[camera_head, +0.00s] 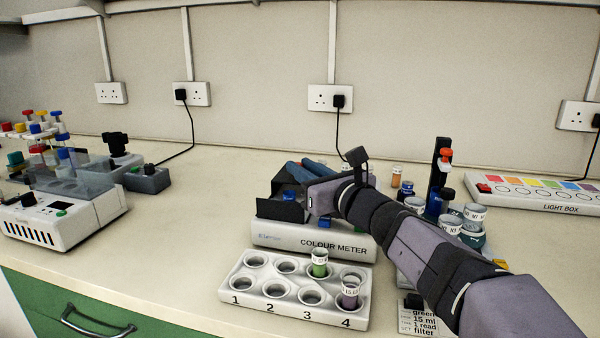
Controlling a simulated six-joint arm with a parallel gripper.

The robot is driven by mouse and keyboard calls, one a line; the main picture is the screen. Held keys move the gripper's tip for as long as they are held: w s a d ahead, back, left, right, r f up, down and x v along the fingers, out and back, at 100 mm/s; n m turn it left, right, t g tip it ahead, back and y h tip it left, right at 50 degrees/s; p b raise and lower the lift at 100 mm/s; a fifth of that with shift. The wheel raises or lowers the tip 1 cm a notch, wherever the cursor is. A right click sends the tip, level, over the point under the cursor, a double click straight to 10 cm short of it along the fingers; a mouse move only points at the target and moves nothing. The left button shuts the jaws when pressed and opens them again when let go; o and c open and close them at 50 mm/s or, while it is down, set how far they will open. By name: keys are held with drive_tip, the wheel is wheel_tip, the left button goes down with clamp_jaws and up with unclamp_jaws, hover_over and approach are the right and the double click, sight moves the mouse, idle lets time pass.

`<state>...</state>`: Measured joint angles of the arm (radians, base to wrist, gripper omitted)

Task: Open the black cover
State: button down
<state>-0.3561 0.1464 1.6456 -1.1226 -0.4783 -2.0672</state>
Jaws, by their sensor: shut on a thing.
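The white colour meter (312,241) stands at the middle of the bench, behind a numbered white rack. Its black cover (281,210) shows as a flat dark panel, tilted up at the left of the meter's top. My arm reaches in from the lower right. My gripper (308,203) is at the right edge of the black cover and is shut on it. The fingertips are small and partly hidden by my wrist. A blue cap (289,195) shows just behind the cover. My arm hides the right part of the meter's top.
The rack (238,290) holds a green vial (319,264) and a purple vial (349,294). Several vials and a black stand (438,165) are right of my arm. A light box (540,195) lies far right, a white device (65,220) left. Bench between device and meter is clear.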

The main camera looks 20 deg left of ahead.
drive_tip(key=shift+w+p, duration=0.3)
drive_tip(key=shift+w, duration=1.6)
drive_tip(key=c, duration=1.6)
unclamp_jaws()
drive_tip(key=shift+b+v, duration=0.6)
drive_tip(key=shift+v, duration=3.1)
drive_tip(key=shift+r, duration=0.1)
